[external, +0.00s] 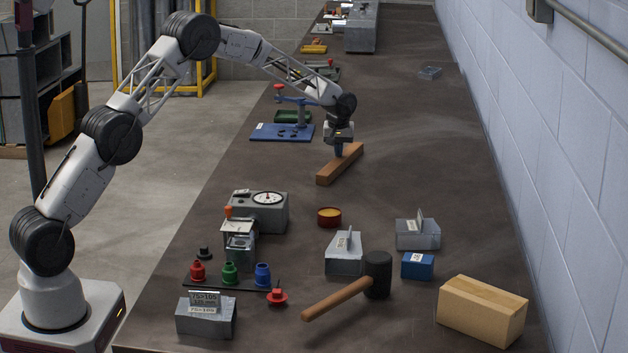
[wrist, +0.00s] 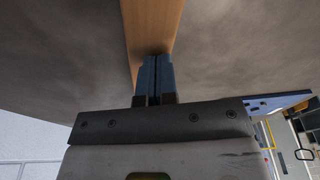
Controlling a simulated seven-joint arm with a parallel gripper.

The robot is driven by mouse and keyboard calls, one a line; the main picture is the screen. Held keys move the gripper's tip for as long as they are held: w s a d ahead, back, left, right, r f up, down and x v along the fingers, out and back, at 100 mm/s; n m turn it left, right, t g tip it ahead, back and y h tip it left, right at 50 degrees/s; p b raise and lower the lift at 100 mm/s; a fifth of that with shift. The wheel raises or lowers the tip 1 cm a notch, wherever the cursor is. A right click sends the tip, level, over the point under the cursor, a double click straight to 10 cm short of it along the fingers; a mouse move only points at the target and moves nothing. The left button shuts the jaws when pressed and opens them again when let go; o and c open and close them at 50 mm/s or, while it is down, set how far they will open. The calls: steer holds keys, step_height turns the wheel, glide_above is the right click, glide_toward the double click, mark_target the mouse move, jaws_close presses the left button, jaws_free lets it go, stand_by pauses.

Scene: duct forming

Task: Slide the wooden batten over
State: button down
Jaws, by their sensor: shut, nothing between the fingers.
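The wooden batten (external: 341,164) is a plain brown bar lying flat on the dark bench, set at a slant in the external view. My gripper (external: 339,153) points down at the batten's middle, its fingers shut with nothing between them. In the wrist view the batten (wrist: 152,25) runs up from behind the closed blue fingertips (wrist: 154,60). The fingertips overlap the batten in both views; I cannot tell whether they touch its top or sit just beside it.
A blue board (external: 282,132) with a stand lies left of the batten. The bench right of the batten is clear up to the wall.

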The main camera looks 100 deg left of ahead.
mark_target(326, 213)
steer(key=d, duration=0.6)
steer(key=d+f, duration=0.1)
steer(key=d, duration=0.6)
steer(key=d+f, duration=0.1)
steer(key=d, duration=0.5)
steer(key=shift+s+d, duration=0.2)
steer(key=shift+d, duration=0.05)
steer(key=shift+w+a+r, duration=0.1)
steer(key=shift+a+r, duration=0.05)
steer(key=shift+r, duration=0.9)
steer(key=shift+r, duration=0.1)
steer(key=shift+r, duration=0.15)
steer(key=d, duration=2.5)
steer(key=shift+r, duration=0.1)
